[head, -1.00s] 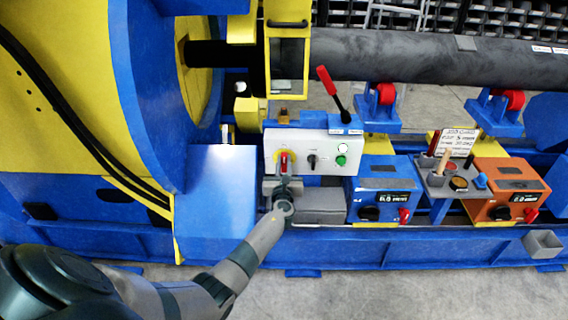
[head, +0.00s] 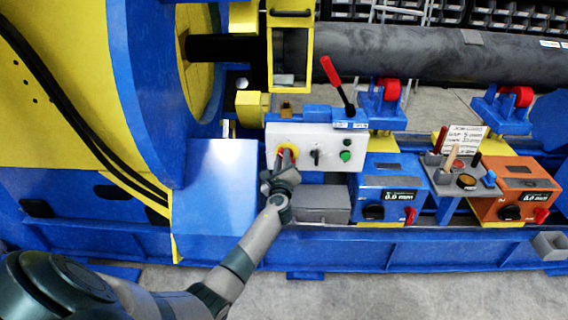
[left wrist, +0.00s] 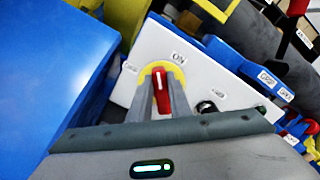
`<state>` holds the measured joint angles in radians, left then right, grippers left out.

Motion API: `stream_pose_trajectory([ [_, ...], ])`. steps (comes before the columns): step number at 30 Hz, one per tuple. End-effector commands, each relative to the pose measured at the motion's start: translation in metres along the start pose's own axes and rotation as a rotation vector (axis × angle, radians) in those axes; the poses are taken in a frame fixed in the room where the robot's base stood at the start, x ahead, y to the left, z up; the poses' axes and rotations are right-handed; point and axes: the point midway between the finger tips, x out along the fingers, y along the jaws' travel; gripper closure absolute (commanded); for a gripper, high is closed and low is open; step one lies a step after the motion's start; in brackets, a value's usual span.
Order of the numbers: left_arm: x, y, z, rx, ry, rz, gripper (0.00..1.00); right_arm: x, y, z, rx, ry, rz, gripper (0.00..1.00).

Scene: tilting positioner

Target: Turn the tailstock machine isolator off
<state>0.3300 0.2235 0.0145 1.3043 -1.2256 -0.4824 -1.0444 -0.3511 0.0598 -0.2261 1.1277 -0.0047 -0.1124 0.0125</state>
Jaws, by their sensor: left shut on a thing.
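The isolator is a red handle (left wrist: 161,92) on a yellow round plate (left wrist: 172,68). It sits at the left of a white control box (head: 318,139). In the left wrist view an ON label (left wrist: 180,57) stands above the plate and a smaller label (left wrist: 131,68), too blurred to read surely, stands to its left. The handle points roughly between the two labels. My left gripper (head: 286,163) is shut on the handle, one finger on each side. In the head view the gripper hides the handle's lower part. My right gripper is not in view.
Beside the isolator are a black selector (head: 316,156) and a green button (head: 345,156). A red-handled lever (head: 331,72) rises above the box. A grey block (head: 323,202) lies below it. A blue guard (head: 214,195) stands close on the left. Blue and orange units are to the right.

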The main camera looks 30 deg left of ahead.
Motion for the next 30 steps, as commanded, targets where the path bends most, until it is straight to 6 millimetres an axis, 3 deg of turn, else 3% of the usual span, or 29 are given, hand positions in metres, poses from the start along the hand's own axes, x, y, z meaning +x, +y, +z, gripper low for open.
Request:
stream_pose_trajectory([
  [8, 0.000, 0.008, -0.004, -0.266, -0.001, 0.001, 1.00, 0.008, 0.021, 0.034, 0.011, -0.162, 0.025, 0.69],
  [21, 0.000, 0.015, -0.007, -0.671, -0.001, 0.001, 1.00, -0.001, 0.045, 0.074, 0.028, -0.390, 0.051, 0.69],
  [25, 0.000, 0.017, -0.008, -0.763, -0.001, 0.002, 1.00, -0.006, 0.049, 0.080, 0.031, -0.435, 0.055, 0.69],
  [30, 0.000, 0.017, -0.009, -0.848, 0.000, 0.002, 1.00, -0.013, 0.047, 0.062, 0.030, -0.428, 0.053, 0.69],
])
